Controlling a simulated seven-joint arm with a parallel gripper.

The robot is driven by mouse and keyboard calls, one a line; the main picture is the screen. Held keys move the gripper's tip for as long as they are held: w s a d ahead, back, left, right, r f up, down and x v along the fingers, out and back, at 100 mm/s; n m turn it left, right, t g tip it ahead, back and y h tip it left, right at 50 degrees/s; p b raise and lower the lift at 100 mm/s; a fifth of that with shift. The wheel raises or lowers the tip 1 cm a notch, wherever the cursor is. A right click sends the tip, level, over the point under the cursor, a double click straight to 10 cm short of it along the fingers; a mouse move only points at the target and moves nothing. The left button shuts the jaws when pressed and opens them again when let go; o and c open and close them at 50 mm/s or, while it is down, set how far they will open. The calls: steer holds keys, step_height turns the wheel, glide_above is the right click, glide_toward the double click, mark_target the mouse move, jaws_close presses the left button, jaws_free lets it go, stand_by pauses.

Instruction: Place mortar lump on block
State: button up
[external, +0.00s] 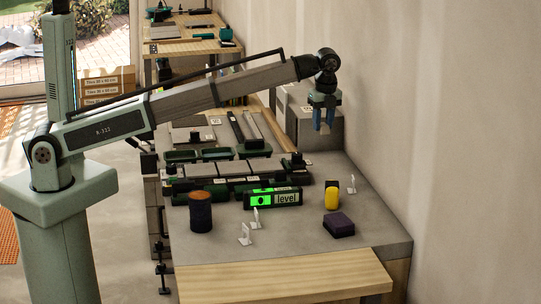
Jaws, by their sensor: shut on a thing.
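My gripper (324,124), with blue fingers pointing down, is raised near the wall at the back right of the bench. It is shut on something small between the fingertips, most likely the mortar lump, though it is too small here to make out. A large grey block (304,132) stands against the wall, behind or below my gripper in the picture. I cannot tell whether the fingers are directly above it or in front of it. No other mortar lump can be picked out.
A level (273,198) with a green display lies mid-bench, beside a dark cylinder with a brown top (200,211). A yellow cylinder (332,198), a dark purple block (339,224) and small white clips (245,234) stand at the front. The wooden front board (285,275) is clear.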

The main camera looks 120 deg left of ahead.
steer(key=shift+r, duration=0.5)
steer(key=w+d+m, duration=0.3)
steer(key=w+d, duration=1)
steer(key=d, duration=0.4)
step_height(320, 180, up, 4)
steer(key=f+m+t, duration=0.1)
steer(key=m, duration=0.7)
glide_above(340, 219)
steer(key=shift+y, duration=0.3)
steer(key=shift+d+f, duration=0.2)
steer(key=shift+f, duration=4.5)
steer(key=shift+f, duration=0.1)
steer(key=o, duration=1.1)
